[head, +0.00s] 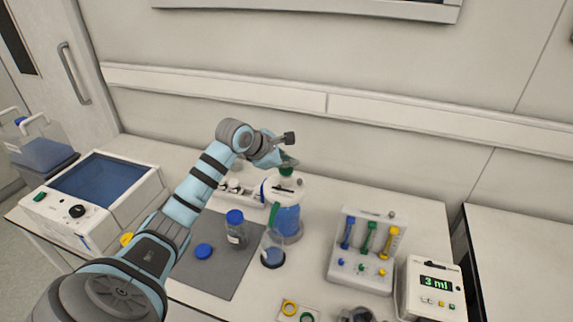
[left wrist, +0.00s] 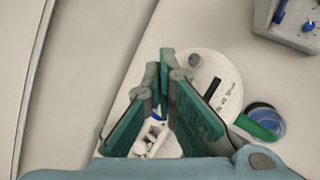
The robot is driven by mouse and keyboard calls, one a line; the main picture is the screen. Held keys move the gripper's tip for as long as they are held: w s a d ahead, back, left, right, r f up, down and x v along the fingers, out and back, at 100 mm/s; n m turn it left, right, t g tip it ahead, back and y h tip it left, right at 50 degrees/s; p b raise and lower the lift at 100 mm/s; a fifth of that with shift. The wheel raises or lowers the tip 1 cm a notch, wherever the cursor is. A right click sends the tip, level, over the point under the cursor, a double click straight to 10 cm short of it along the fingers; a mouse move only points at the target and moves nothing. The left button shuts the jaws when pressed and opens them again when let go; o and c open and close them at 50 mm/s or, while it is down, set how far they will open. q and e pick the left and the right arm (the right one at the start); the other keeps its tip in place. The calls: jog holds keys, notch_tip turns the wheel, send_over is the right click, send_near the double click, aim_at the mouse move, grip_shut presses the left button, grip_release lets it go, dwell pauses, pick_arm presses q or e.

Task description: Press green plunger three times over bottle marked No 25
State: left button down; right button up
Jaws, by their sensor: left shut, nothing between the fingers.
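The dispenser (head: 288,218) is a blue-filled bottle with a white top and a green spout (head: 274,214). A conical flask (head: 272,250) with blue liquid stands below the spout. In the left wrist view the gripper's green-padded fingers (left wrist: 164,100) are beside the white round top (left wrist: 222,82), which bears small lettering I cannot read surely. No "No 25" label is legible. My right gripper is out of view.
A blue-capped bottle (head: 236,232) and a loose blue cap (head: 204,251) are on the grey mat (head: 215,277). A rack (head: 362,270) with blue, green and yellow pieces and a "3 ml" display box (head: 434,290) stand right. A blue-topped bath (head: 100,190) is left.

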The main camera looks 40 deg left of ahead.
aim_at(288, 170)
pick_arm(q)
jog(key=shift+f, duration=0.2)
jog(key=shift+r, duration=0.1)
jog(key=shift+a+r+p, duration=0.1)
jog(key=shift+r+p, duration=0.7)
jog(key=shift+r, duration=0.3)
jog(key=shift+w, duration=0.1)
notch_tip(288, 170, up, 6)
jog(key=p, duration=0.4)
jog(key=shift+p, duration=0.3)
dwell(0.8)
